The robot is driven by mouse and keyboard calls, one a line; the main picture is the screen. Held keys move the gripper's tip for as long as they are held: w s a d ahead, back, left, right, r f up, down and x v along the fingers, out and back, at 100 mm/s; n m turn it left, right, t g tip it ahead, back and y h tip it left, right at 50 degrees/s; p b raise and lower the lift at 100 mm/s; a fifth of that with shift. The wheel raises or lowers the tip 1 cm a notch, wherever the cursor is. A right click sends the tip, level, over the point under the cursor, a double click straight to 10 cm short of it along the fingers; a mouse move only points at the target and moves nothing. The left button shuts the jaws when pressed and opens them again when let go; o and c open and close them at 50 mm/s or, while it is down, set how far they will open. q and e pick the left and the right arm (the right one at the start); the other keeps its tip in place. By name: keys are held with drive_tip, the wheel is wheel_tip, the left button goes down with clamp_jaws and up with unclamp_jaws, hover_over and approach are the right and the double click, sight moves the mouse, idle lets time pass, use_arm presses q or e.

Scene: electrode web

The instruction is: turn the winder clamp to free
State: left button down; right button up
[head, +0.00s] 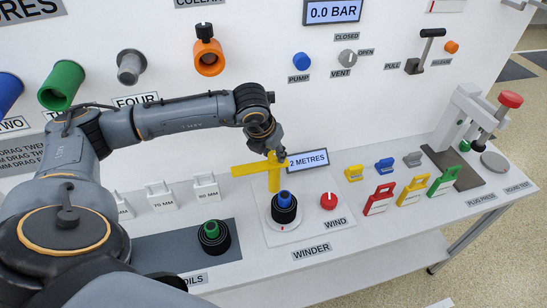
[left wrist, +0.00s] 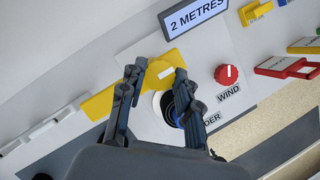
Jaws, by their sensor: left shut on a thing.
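The yellow winder clamp (head: 250,170) stands at the back of the white winder plate, with a bar reaching left and an upright part under my gripper. The black winder spool with a blue top (head: 285,198) stands just in front. The red WIND knob (head: 328,201) is to its right. My right gripper is not in view.
The 2 METRES display (head: 308,160) is close behind my gripper. White gauge blocks (head: 207,188) stand to the left, and a green-topped coil (head: 213,235) is at front left. Red, yellow and green clips (head: 411,191) lie to the right. A press (head: 470,125) stands at far right.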

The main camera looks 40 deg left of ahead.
use_arm(q)
drive_tip(key=c, duration=1)
unclamp_jaws()
drive_tip(key=shift+o, duration=0.2)
drive_tip(key=shift+r, duration=0.15)
drive_tip(key=v, duration=1.1)
drive_tip(key=shift+s+r, duration=0.15)
drive_tip(key=shift+r, duration=0.2)
drive_tip(key=shift+a, duration=0.1)
